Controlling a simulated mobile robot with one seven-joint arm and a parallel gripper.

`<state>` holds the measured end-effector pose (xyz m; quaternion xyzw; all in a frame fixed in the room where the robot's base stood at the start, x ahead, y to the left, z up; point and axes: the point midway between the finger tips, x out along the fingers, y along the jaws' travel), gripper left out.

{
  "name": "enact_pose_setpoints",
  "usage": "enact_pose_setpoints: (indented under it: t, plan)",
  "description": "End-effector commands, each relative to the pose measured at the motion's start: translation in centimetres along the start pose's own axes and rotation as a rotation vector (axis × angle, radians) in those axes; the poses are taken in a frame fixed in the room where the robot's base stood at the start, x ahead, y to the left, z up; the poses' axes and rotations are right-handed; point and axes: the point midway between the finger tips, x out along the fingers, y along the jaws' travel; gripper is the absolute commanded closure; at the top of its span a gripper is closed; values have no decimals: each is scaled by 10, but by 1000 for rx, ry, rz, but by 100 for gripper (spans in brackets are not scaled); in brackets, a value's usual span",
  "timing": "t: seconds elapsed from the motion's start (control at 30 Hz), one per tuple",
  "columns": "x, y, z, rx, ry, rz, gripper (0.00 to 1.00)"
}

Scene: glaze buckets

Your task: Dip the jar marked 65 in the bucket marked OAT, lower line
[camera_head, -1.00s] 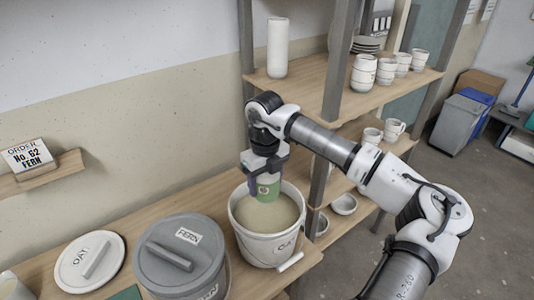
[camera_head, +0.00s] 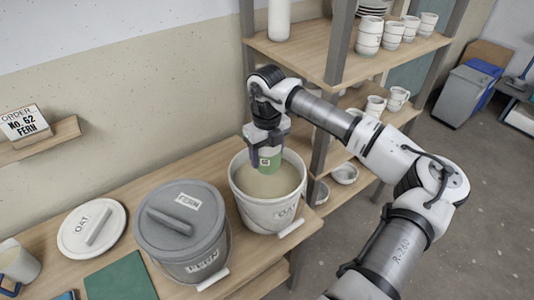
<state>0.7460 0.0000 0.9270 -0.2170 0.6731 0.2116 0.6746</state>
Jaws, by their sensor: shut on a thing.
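My gripper (camera_head: 268,146) is shut on a green jar (camera_head: 269,160) and holds it over the open bucket marked OAT (camera_head: 268,213). A small pale label shows on the jar, too small to read. The jar hangs upright inside the bucket's rim, against the beige glaze (camera_head: 272,185). I cannot tell whether its lower end touches the glaze. The lid marked OAT (camera_head: 91,229) lies flat on the table to the left.
A grey lidded bucket marked FERN (camera_head: 183,235) stands just left of the open bucket. A green mat (camera_head: 120,277) and a mug (camera_head: 18,262) are at the front left. A shelf post (camera_head: 322,150) rises close right of my gripper. An order card (camera_head: 24,122) reads No. 62 FERN.

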Motion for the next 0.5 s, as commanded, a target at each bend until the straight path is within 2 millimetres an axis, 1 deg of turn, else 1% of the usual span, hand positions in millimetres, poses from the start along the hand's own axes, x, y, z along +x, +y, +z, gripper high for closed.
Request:
enact_pose_setpoints:
  t: [0.17,0.5]
  plan:
    - [10,0,0,0,0,0,70]
    - [38,0,0,0,0,0,70]
